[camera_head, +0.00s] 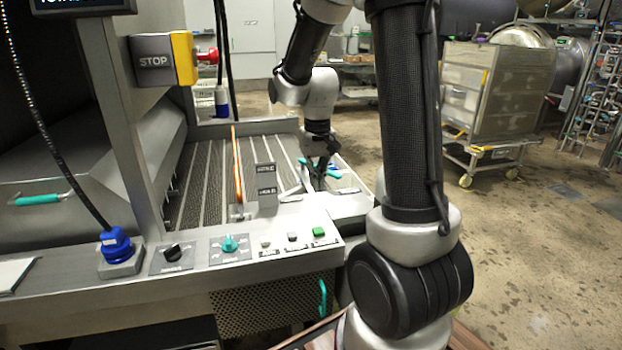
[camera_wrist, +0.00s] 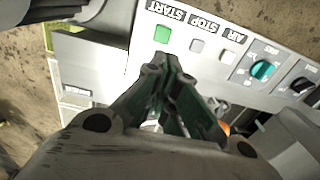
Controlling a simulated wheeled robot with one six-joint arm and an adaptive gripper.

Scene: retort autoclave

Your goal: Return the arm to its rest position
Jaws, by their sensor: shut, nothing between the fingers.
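My arm stands in front of the machine in the head view, its upper link rising at right and its wrist hanging down over the far right part of the machine's front. My gripper (camera_head: 318,180) points down there, beyond the control panel (camera_head: 200,282). In the wrist view my gripper (camera_wrist: 168,62) is shut, its fingertips together and empty. The fingertips appear just below the green start button (camera_wrist: 162,34) in that picture. The green button also shows in the head view (camera_head: 319,232). I cannot tell the exact height of the fingertips above the panel.
The panel carries a teal knob (camera_head: 229,244), a black knob (camera_head: 172,252) and a blue plug (camera_head: 116,245). A roller bed (camera_head: 205,180) lies behind the panel. A metal cart (camera_head: 495,95) stands back right; open floor (camera_head: 540,240) is at right.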

